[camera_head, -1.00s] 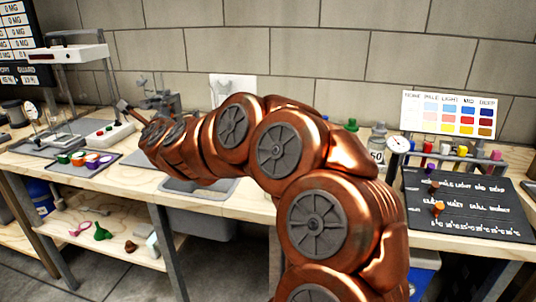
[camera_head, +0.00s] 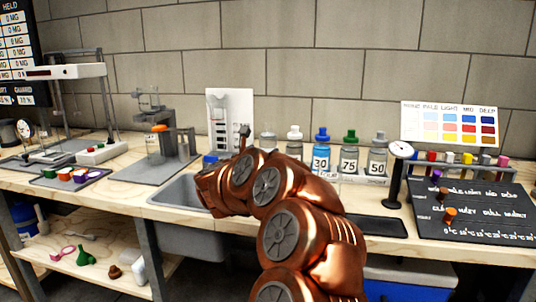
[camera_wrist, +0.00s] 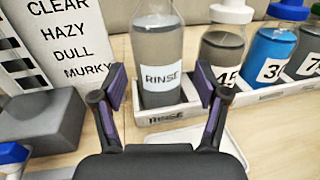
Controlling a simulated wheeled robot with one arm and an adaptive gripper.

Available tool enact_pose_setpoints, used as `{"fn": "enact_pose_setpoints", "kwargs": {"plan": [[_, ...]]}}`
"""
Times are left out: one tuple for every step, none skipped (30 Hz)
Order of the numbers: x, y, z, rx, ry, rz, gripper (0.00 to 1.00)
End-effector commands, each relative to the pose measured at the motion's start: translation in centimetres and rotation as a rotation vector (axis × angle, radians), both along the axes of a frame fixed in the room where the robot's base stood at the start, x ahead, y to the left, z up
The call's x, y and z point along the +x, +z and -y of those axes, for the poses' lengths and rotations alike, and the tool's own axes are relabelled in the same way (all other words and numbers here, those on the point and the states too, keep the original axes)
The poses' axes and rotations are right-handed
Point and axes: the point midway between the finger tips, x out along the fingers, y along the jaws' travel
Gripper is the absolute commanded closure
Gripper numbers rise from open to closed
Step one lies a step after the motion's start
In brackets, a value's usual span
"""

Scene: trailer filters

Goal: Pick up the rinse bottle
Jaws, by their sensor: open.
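The rinse bottle (camera_wrist: 158,52) is a clear bottle of greyish liquid with a white "RINSE" label. In the wrist view it stands upright in a white holder (camera_wrist: 165,113) that also reads "RINSE". My gripper (camera_wrist: 160,88) is open, its two dark fingers pointing at the bottle with one on each side in the picture. I see no contact, and the fingertips look short of the bottle. The bottle's top is cut off by the picture edge.
To the right stand the numbered bottles, including the "45" bottle (camera_wrist: 222,48) and the blue "30" bottle (camera_head: 321,152). A sign with words (camera_wrist: 62,40) and a grey block (camera_wrist: 48,122) are at the left. The sink (camera_head: 178,194) lies in front.

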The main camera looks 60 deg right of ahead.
Motion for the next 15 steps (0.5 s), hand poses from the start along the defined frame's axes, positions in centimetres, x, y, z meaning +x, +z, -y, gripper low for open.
{"fn": "enact_pose_setpoints", "kwargs": {"plan": [[0.0, -0.1, 0.3, -0.002, -0.002, -0.002, 0.26], [0.0, -0.1, 0.5, -0.002, -0.002, -0.002, 0.26], [0.0, -0.1, 0.8, -0.002, -0.004, -0.003, 0.26], [0.1, -0.2, 1.0, -0.002, -0.005, -0.003, 0.26], [0.1, -0.3, 1.3, -0.001, -0.004, -0.003, 0.26], [0.3, -0.4, 1.7, -0.002, -0.002, -0.004, 0.26], [0.3, -0.5, 2.1, -0.002, -0.001, -0.004, 0.26], [0.4, -0.5, 2.4, -0.003, -0.002, -0.004, 0.26], [0.4, -0.6, 2.9, -0.002, -0.004, -0.003, 0.26], [0.5, -0.6, 3.2, -0.002, -0.003, -0.003, 0.26], [0.6, -0.5, 3.5, -0.002, -0.003, -0.003, 0.26], [0.7, -0.5, 3.9, -0.003, -0.002, -0.004, 0.26], [0.7, -0.5, 4.2, -0.003, -0.002, -0.004, 0.26], [0.8, -0.5, 4.4, -0.002, -0.001, -0.004, 0.26], [0.8, -0.5, 4.7, -0.001, -0.001, -0.003, 0.26]]}}
